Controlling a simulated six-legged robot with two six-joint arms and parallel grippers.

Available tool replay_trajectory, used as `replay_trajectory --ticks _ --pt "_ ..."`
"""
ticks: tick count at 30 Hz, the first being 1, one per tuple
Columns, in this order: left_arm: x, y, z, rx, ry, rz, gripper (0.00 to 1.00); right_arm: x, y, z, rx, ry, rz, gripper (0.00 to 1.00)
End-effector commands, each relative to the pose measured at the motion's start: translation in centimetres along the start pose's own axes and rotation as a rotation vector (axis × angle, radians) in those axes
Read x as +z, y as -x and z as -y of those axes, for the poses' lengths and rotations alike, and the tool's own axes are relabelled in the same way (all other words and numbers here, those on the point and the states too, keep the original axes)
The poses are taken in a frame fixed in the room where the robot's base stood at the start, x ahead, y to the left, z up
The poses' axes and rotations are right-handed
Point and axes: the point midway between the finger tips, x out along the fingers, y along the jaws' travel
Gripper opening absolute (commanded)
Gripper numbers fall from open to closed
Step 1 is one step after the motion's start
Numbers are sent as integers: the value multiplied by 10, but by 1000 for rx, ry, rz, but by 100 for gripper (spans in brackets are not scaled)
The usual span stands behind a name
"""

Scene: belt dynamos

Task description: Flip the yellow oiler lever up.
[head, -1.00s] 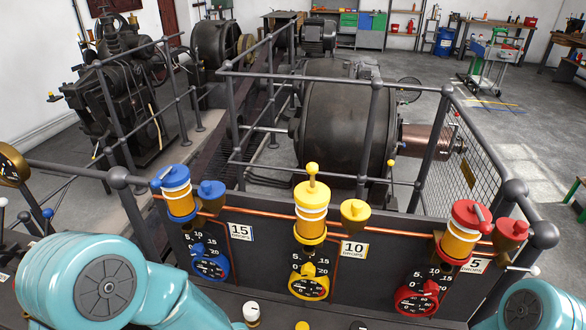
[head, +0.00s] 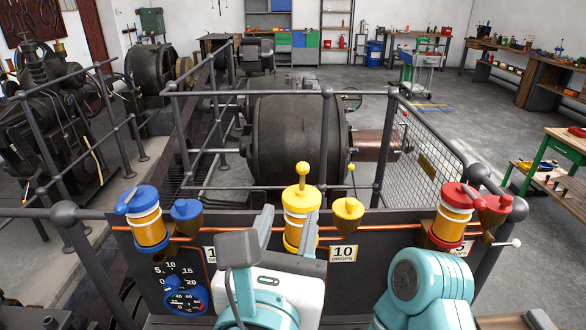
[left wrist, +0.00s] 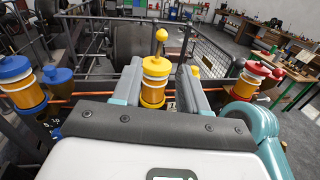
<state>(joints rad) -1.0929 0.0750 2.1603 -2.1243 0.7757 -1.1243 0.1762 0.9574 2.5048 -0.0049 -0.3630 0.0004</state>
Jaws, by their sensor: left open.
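The yellow oiler (head: 301,203) stands upright on the panel's copper pipe, with a yellow cap and an amber body. Its yellow lever (head: 302,171) stands up from the cap with a round knob on top. In the left wrist view the lever (left wrist: 161,36) also points up. My left gripper (head: 288,223) is open. In the left wrist view its fingers (left wrist: 162,72) appear on either side of the yellow oiler (left wrist: 154,82), with the lever above them. Contact cannot be told. The yellow oiler's lower part and gauge are hidden behind my gripper. My right gripper is not in view.
A blue oiler (head: 147,220) stands to the left and a red oiler (head: 452,218) to the right. A small yellow cup (head: 347,209) sits close to the yellow oiler's right. Grey railings (head: 250,92) and a large dark dynamo (head: 297,135) are behind the panel.

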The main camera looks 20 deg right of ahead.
Motion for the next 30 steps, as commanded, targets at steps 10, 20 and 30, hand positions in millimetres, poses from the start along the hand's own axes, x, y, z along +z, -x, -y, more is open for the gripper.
replay_trajectory --ticks 10,20,30 --pt "-1 -86 0 2 1 -7 43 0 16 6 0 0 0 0" --pt "-1 -134 -4 2 3 -6 43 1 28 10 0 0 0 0" --pt "-3 -139 -5 3 4 -5 43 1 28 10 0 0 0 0"
